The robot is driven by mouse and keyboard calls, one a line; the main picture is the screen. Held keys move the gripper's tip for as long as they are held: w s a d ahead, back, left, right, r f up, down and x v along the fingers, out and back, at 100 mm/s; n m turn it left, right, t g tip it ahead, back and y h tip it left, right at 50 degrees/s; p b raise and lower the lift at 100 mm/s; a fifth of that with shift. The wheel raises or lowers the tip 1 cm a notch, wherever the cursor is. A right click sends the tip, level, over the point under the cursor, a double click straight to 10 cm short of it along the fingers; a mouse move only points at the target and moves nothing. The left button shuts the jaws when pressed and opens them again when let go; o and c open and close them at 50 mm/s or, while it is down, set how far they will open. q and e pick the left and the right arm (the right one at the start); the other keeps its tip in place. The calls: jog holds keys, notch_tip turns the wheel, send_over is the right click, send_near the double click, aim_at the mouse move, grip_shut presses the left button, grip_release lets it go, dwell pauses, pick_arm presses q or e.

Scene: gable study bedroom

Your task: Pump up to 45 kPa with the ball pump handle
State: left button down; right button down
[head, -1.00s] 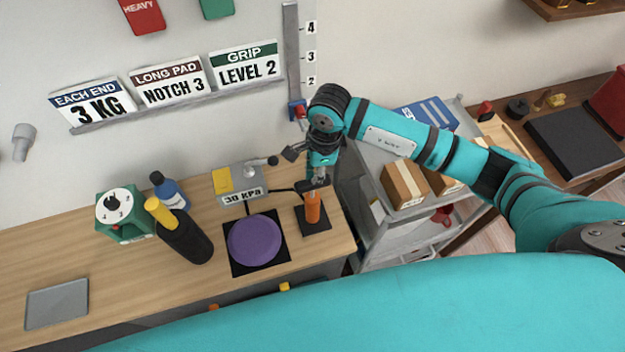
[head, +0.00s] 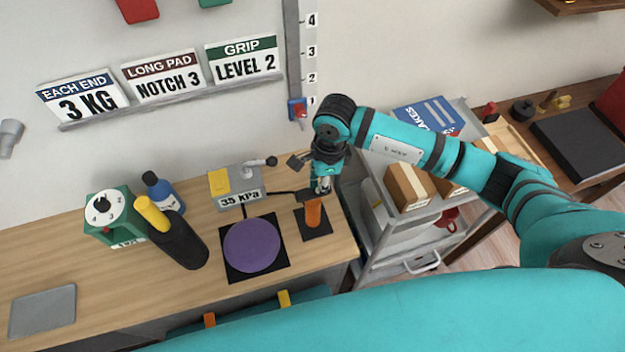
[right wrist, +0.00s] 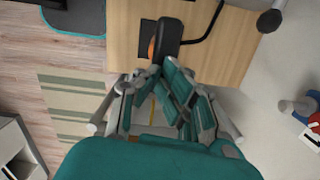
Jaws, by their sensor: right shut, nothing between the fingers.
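The ball pump is an orange cylinder (head: 314,214) on a black base plate at the bench's right end. Its dark handle (head: 307,196) is at its top and shows larger in the right wrist view (right wrist: 168,36). The grey gauge box (head: 236,186) reads 35 kPa. My right gripper (head: 323,187) points down at the handle, partly covering the pump top in the head view. Its fingers are shut with nothing between them, close to the handle; whether they touch it I cannot tell. My left gripper is out of view.
A purple disc (head: 251,245) lies on a black mat left of the pump. A metal shelf cart with boxes (head: 405,186) is right.

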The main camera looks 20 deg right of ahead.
jog(key=shift+s+d+r, duration=0.1)
jog(key=shift+d, duration=0.55)
jog(key=shift+s+d+r, duration=0.1)
jog(key=shift+d, duration=0.5)
jog(key=shift+w+r, duration=0.1)
jog(key=shift+r, duration=0.15)
notch_tip(320, 180, up, 12)
jog(key=d, duration=0.1)
jog(key=shift+f, duration=0.2)
